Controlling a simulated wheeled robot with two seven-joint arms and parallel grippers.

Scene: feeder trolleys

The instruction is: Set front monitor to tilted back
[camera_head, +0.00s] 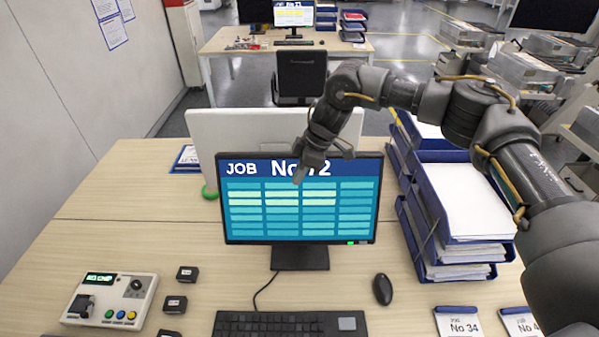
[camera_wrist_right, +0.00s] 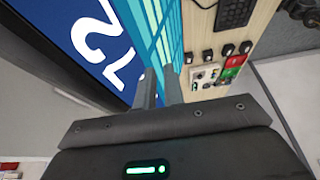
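The front monitor (camera_head: 300,214) stands on the desk with its lit screen facing me, showing "JOB No 72". It looks roughly upright; I cannot tell its exact tilt. My right gripper (camera_head: 299,178) is in front of the upper part of the screen, fingers pointing down, covering part of the number. In the right wrist view the two fingers (camera_wrist_right: 159,88) are a little apart with nothing between them, and the screen (camera_wrist_right: 95,40) fills the area behind them. I cannot tell whether they touch it. My left gripper is not in view.
A second monitor (camera_head: 225,129), seen from behind, stands just behind the front one. Blue paper trays (camera_head: 412,235) stand to the right. A keyboard (camera_head: 270,324), mouse (camera_head: 382,289) and button box (camera_head: 110,299) lie in front.

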